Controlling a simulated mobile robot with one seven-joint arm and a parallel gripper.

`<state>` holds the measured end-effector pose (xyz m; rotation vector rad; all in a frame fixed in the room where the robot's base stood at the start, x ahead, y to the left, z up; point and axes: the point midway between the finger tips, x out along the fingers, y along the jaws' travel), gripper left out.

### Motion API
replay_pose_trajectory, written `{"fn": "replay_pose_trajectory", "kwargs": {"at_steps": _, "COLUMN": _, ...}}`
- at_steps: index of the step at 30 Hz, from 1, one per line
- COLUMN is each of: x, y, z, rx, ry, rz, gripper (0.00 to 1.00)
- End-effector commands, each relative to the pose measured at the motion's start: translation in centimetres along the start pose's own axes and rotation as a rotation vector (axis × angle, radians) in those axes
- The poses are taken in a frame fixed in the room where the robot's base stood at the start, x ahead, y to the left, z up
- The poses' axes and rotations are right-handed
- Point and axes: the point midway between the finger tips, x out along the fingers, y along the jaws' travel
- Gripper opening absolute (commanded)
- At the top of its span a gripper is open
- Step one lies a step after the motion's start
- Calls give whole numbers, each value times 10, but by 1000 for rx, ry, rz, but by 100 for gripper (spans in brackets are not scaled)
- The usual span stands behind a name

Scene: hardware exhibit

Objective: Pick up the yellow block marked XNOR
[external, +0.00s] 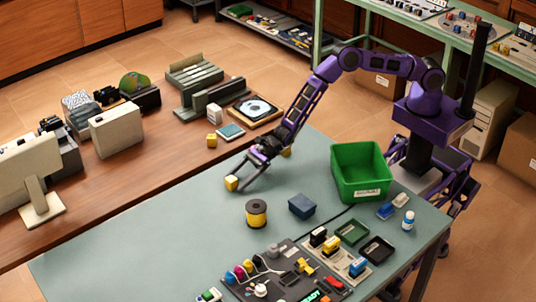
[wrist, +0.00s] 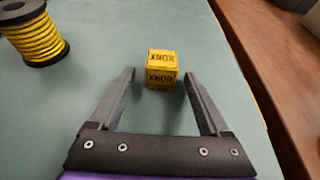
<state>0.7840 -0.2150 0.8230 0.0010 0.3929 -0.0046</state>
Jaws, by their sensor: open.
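The yellow block marked XNOR (wrist: 161,70) stands on the green-grey table top in the wrist view, with XNOR readable on its top and near faces. In the external view the yellow block (external: 231,183) sits at the fingertips of my gripper (external: 240,175). In the wrist view my gripper (wrist: 160,77) is open, its two dark fingers reaching forward on either side of the block. The block lies centred between the fingertips, with a gap on each side and most of it just ahead of them. Nothing is held.
A yellow wire spool (external: 256,213), also in the wrist view (wrist: 34,40), stands near the block. A dark blue box (external: 301,207) and a green bin (external: 360,172) stand to the right. Other yellow blocks (external: 211,140) sit farther back. Table around the block is clear.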

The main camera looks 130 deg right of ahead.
Motion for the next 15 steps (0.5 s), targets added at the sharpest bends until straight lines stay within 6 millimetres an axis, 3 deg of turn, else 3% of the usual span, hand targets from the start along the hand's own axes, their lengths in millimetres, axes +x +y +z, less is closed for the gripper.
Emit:
{"fn": "replay_pose_trajectory", "kwargs": {"at_steps": 2, "x": 0, "y": 0, "z": 0, "rx": 0, "ry": 0, "rz": 0, "gripper": 69}}
{"fn": "replay_pose_trajectory", "kwargs": {"at_steps": 13, "x": 0, "y": 0, "z": 0, "rx": 0, "ry": 0, "rz": 0, "gripper": 3}}
{"fn": "replay_pose_trajectory", "kwargs": {"at_steps": 15, "x": 0, "y": 0, "z": 0, "rx": 0, "ry": 0, "rz": 0, "gripper": 0}}
